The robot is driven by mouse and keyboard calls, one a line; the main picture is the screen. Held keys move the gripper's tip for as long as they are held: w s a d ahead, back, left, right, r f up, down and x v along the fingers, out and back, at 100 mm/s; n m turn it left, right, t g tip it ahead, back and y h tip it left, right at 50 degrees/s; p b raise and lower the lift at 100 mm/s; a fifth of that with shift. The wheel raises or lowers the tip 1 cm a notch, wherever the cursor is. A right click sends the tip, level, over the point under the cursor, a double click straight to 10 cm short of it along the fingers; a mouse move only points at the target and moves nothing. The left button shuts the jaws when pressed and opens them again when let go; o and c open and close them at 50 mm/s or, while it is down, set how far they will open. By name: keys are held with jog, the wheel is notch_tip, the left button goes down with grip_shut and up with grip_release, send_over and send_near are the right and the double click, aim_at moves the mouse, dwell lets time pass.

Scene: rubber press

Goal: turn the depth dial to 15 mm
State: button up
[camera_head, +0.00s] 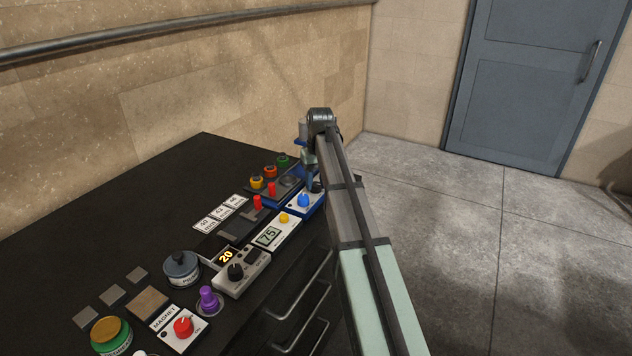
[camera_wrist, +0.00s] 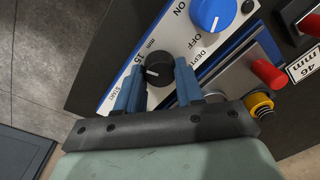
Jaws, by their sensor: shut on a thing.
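The depth dial (camera_wrist: 158,74) is a small black knob with a short white mark on the white, blue-edged panel (camera_wrist: 117,84). The mark points roughly left in the wrist view. The figures "15" and "mm" (camera_wrist: 144,50) stand beside the dial, and part of the word DEPTH shows to its right. My gripper (camera_wrist: 160,67) has its two blue fingers on either side of the dial and is shut on it. In the head view my gripper (camera_head: 309,178) is over the far end of the bench, and the dial cannot be made out there.
A blue ON/OFF knob (camera_head: 303,200) sits on the same panel, close by; it also shows in the wrist view (camera_wrist: 211,12). Red levers (camera_wrist: 267,73) and a yellow button (camera_wrist: 259,104) are nearby. A panel reading 75 (camera_head: 269,236) stands nearer along the black bench (camera_head: 110,217).

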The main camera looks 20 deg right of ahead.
aim_at(318, 183)
jog(key=shift+n, duration=0.6)
jog(key=shift+c, duration=0.2)
jog(key=o, duration=1)
jog(key=shift+o, duration=0.2)
notch_tip(318, 183, up, 14)
jog(key=shift+d, duration=0.35)
jog(key=shift+w+f, duration=0.1)
